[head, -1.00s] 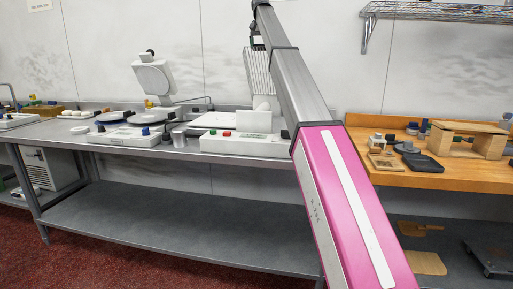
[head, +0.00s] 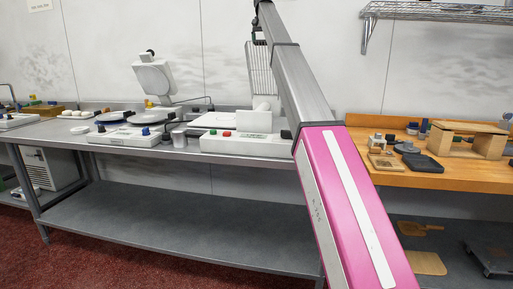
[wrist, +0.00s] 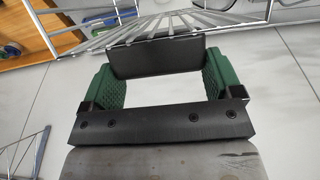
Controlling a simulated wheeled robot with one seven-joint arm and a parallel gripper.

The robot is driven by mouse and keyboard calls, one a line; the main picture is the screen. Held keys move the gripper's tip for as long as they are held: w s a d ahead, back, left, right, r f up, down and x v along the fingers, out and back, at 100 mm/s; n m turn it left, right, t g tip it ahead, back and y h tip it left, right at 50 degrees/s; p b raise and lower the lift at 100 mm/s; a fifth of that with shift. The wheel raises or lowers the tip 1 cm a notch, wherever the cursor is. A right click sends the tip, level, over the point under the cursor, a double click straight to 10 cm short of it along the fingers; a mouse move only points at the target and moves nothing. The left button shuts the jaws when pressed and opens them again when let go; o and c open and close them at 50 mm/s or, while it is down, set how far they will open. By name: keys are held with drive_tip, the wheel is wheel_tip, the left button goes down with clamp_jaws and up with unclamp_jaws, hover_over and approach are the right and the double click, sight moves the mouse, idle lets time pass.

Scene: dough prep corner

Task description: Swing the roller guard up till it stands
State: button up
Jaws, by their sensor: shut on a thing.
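The roller guard (head: 259,68) is a pale wire grille, raised steeply above the white roller machine (head: 240,143), partly hidden behind my arm. In the wrist view its wires (wrist: 225,18) fan out beyond a dark block, the guard's grip (wrist: 150,60). My gripper (wrist: 160,58) has green pads on either side of this dark grip and is shut on it. In the head view my arm hides most of the gripper, and the guard's hinge is hard to make out.
The machine has red and green buttons and stands on a steel bench (head: 110,141). A white press with a raised lid (head: 153,80) stands to its left. A wooden table (head: 440,178) with small items is at right. A wire shelf (head: 440,12) hangs at upper right.

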drive_tip(key=shift+w+d+r, duration=0.15)
drive_tip(key=shift+w+r, duration=0.05)
drive_tip(key=shift+w, duration=0.3)
drive_tip(key=shift+w+d+r, duration=0.1)
drive_tip(key=shift+w+r, duration=0.1)
drive_tip(key=shift+w, duration=0.4)
drive_tip(key=shift+w+d+r, duration=0.1)
drive_tip(key=shift+w+r, duration=0.05)
drive_tip(key=shift+w, duration=0.3)
drive_tip(key=shift+w+d+r, duration=0.15)
drive_tip(key=shift+w, duration=0.55)
drive_tip(key=shift+w+d+r, duration=0.15)
drive_tip(key=shift+w, duration=0.6)
drive_tip(key=shift+w+d+r, duration=0.15)
drive_tip(key=shift+w, duration=0.55)
drive_tip(key=o, duration=0.8)
wheel_tip(320, 180, up, 6)
drive_tip(key=s, duration=0.2)
drive_tip(key=shift+s+a+f, duration=0.15)
drive_tip(key=shift+s+a, duration=0.1)
drive_tip(key=shift+a, duration=0.05)
